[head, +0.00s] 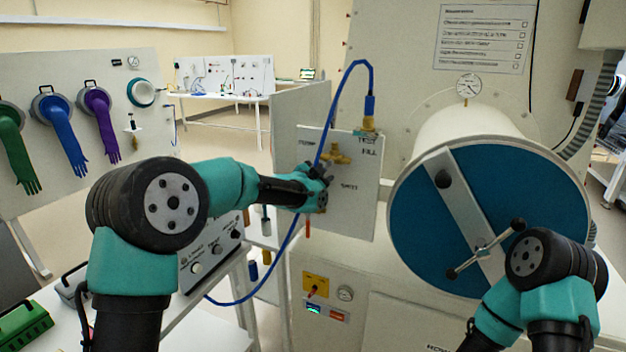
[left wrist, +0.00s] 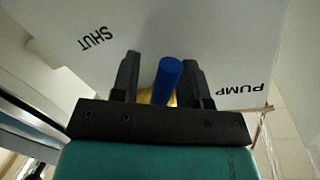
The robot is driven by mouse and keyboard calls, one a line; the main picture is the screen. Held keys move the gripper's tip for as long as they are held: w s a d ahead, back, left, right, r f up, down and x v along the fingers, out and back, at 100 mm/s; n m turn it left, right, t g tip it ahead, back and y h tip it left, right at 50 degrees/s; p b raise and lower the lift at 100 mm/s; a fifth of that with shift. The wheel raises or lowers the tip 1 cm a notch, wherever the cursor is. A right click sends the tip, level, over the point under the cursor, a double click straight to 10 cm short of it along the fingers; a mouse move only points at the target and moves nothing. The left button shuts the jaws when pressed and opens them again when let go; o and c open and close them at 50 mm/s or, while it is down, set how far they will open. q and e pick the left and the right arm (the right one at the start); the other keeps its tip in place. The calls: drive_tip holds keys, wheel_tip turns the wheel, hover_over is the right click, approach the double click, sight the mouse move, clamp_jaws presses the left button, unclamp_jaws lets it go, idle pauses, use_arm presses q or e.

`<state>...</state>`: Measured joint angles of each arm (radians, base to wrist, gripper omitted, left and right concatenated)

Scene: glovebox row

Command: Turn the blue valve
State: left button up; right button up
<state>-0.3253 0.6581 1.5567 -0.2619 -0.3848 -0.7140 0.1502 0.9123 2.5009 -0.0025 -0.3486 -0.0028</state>
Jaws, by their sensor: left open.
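A white valve panel (head: 357,205) stands upright at the middle of the head view, with printed labels and brass fittings (head: 338,153). My left gripper (head: 325,172) is in front of this panel and covers part of it. In the left wrist view, the blue valve's handle (left wrist: 168,78) stands between the two dark fingers (left wrist: 158,78), with a brass part at its base. The fingers are open on either side of it, the right one very close; I cannot tell if it touches. The labels "SHUT" and "PUMP" show upside down. My right gripper is out of view.
A blue hose (head: 335,105) arches over the panel and hangs down below. A round blue door (head: 415,215) with a bar handle is on the right, near my right arm. Coloured gloves (head: 65,135) hang on a board at the left.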

use_arm(q)
drive_tip(key=v, duration=1.7)
drive_tip(key=shift+s, duration=0.15)
drive_tip(key=shift+a, duration=0.1)
drive_tip(key=shift+c, duration=0.4)
